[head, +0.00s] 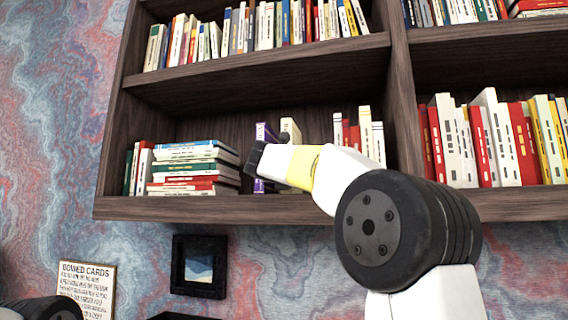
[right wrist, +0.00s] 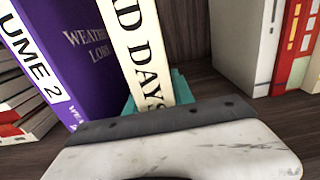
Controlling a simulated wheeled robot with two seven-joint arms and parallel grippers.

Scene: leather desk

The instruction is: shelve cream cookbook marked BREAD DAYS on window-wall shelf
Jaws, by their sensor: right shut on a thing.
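The cream cookbook (head: 291,129) stands in the lower shelf bay, mostly hidden behind my right gripper in the head view. In the right wrist view its cream spine (right wrist: 140,45) shows black letters ending in "D DAYS". My right gripper (head: 268,147) is shut on this book inside the window-wall shelf (head: 215,210); its dark finger (right wrist: 160,122) crosses the lower spine. A purple book (head: 265,131) is just left of the cookbook and reads "WEATHER LORE" in the right wrist view (right wrist: 88,45). My left gripper is out of view.
A stack of lying books (head: 195,168) is to the left. Upright red and white books (head: 365,130) stand to the right, with a gap between them and the cookbook. A teal object (right wrist: 181,86) shows behind the cookbook. The shelf divider (head: 400,90) is farther right.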

